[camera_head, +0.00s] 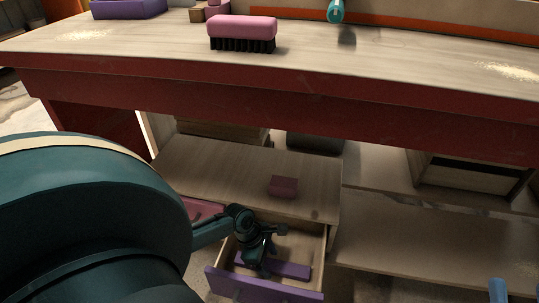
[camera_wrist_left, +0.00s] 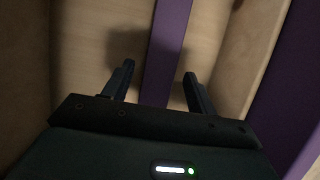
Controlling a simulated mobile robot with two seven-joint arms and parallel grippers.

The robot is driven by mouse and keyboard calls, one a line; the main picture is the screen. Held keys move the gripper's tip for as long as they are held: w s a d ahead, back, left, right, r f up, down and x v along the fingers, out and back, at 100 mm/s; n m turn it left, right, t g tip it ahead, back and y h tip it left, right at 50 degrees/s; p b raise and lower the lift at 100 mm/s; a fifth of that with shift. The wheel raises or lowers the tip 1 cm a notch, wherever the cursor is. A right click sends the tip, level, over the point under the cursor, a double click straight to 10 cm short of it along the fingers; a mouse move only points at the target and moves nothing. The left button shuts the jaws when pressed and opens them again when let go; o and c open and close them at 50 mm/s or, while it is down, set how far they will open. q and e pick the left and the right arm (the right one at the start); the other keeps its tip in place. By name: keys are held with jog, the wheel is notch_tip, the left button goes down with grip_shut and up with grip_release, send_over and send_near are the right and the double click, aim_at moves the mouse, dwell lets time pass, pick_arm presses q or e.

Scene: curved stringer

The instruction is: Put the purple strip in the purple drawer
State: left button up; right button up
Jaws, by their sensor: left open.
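The purple drawer (camera_head: 262,288) is pulled open under the workbench, with a purple front and pale wooden inside. The purple strip (camera_head: 290,269) lies flat on the drawer's floor. My left gripper (camera_head: 262,262) reaches down into the drawer over the strip and hides part of it. In the left wrist view, the gripper (camera_wrist_left: 160,72) is open, with one finger on each side of the strip (camera_wrist_left: 168,40). The strip is not gripped. The drawer's purple front (camera_wrist_left: 285,95) runs along the right there. My right gripper is not in view.
A small dark pink block (camera_head: 283,187) sits on the cabinet top (camera_head: 230,180) above the drawer. A pink brush (camera_head: 242,30) and a purple tray (camera_head: 128,8) stand on the workbench (camera_head: 150,50). The drawer's wooden walls (camera_head: 322,245) closely surround the gripper.

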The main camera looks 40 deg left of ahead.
pick_arm(q)
jog(key=p+v, duration=0.1)
jog(key=v, duration=0.1)
jog(key=shift+r, duration=0.3)
jog(key=p+v, duration=0.4)
jog(key=v, duration=0.4)
jog(key=shift+a+r+p, duration=0.2)
jog(key=shift+a+p, duration=0.05)
jog(key=shift+p, duration=0.05)
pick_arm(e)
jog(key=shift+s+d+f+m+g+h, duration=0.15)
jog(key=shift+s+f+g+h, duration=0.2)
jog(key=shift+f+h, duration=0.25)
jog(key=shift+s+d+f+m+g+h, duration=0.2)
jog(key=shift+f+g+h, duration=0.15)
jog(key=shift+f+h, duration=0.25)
